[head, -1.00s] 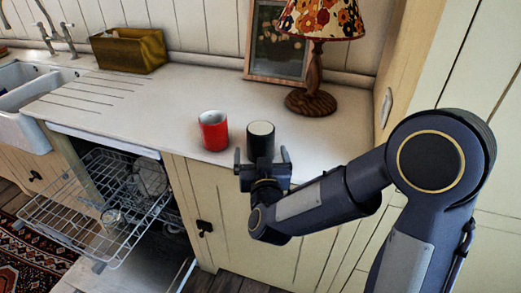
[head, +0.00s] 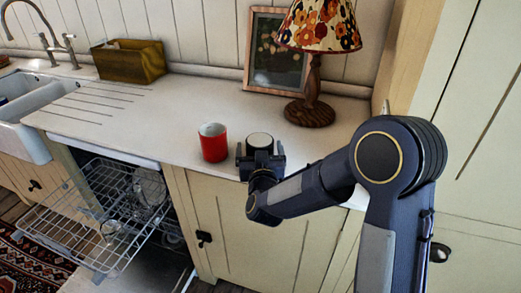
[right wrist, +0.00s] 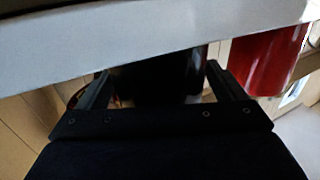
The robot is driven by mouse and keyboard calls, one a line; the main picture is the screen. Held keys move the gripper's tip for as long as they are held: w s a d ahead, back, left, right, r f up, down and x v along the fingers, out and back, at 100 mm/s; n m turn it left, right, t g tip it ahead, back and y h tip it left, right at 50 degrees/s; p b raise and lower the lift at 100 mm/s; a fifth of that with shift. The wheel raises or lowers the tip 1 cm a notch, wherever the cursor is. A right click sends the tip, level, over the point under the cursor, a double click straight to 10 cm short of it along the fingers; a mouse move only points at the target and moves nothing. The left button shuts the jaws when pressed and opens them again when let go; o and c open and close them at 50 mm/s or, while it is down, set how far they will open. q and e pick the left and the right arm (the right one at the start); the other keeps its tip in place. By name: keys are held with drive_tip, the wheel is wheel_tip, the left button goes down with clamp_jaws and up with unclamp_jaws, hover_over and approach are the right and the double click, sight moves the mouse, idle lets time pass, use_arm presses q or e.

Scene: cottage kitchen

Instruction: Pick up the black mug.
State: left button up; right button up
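The black mug (head: 260,142) stands upright on the counter near its front edge, with a pale inside. My right gripper (head: 261,153) is at the mug from the front, with one finger on each side of it. In the right wrist view the dark mug body (right wrist: 157,78) sits between the two fingers (right wrist: 158,84), which look spread with a narrow gap beside the mug. The lower part of the mug is hidden by the gripper in the head view. My left gripper is not in view.
A red mug (head: 213,143) stands close to the left of the black mug. A lamp (head: 312,95) and a picture frame (head: 262,68) stand behind. The open dishwasher rack (head: 95,220) is below left. The counter left of the red mug is clear.

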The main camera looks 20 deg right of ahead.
sight(258, 140)
drive_tip(key=c, duration=1.1)
drive_tip(key=shift+r, duration=0.15)
drive_tip(key=shift+r, duration=0.25)
drive_tip(key=r, duration=0.3)
drive_tip(key=shift+s+a+r+p, duration=0.3)
drive_tip(key=shift+s, duration=0.05)
drive_tip(key=s+a+r+p, duration=0.2)
drive_tip(key=s+a+r, duration=0.1)
drive_tip(key=s, duration=0.6)
drive_tip(key=s+a+r+p, duration=0.3)
drive_tip(key=s+r, duration=0.3)
drive_tip(key=s, duration=0.2)
drive_tip(key=s+a+r+p, duration=0.2)
drive_tip(key=s+a+r, duration=0.2)
drive_tip(key=s, duration=0.5)
drive_tip(key=shift+s+a+r, duration=0.25)
drive_tip(key=shift+s+r, duration=0.05)
drive_tip(key=shift+s, duration=0.05)
